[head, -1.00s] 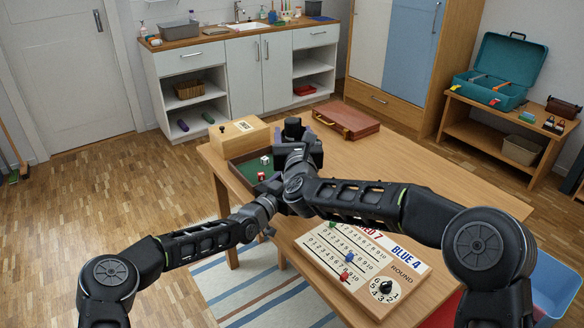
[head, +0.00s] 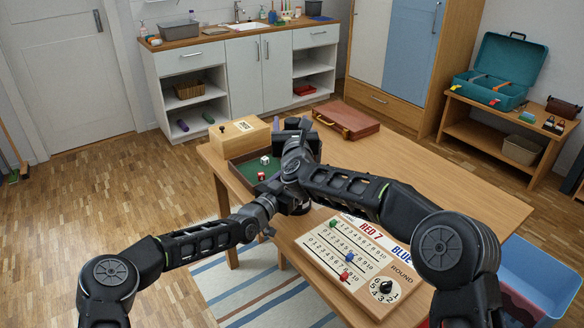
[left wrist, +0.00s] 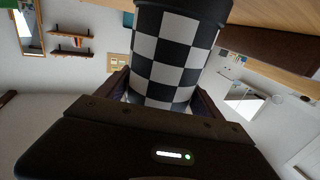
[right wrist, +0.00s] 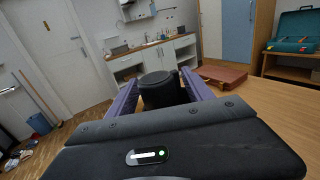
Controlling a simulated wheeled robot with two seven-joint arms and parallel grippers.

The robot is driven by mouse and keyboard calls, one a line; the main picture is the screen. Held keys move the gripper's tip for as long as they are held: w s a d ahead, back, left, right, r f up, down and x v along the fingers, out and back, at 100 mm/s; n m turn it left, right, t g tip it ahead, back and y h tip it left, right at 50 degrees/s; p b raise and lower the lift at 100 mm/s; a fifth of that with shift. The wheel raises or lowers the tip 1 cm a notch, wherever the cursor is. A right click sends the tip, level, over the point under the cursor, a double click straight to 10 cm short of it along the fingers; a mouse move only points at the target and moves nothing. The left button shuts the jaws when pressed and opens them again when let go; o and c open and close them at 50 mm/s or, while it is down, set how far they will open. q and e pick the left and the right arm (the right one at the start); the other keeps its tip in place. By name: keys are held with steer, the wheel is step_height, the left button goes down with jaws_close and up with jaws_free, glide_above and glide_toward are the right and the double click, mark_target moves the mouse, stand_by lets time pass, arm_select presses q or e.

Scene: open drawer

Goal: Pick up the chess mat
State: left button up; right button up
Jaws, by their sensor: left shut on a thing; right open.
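The chess mat (left wrist: 165,60) is a roll with a black-and-white check and dark end bands in the left wrist view. My left gripper (left wrist: 163,95) is shut on it. In the head view the left gripper is hidden behind my right arm. My right gripper (head: 291,124) is open over the far left part of the table. In the right wrist view its purple fingers (right wrist: 162,92) stand either side of a dark cylinder (right wrist: 160,88), which looks like the mat's end. I cannot tell whether they touch it.
The wooden table (head: 420,175) is clear on its right. A green-lined tray (head: 243,172) with dice, a wooden box (head: 240,133) and a red-brown case (head: 346,120) lie around the grippers. A score board (head: 325,262) lies in front. A blue bin (head: 545,275) stands right.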

steer(key=shift+c, duration=0.6)
jaws_close()
steer(key=shift+r, duration=0.1)
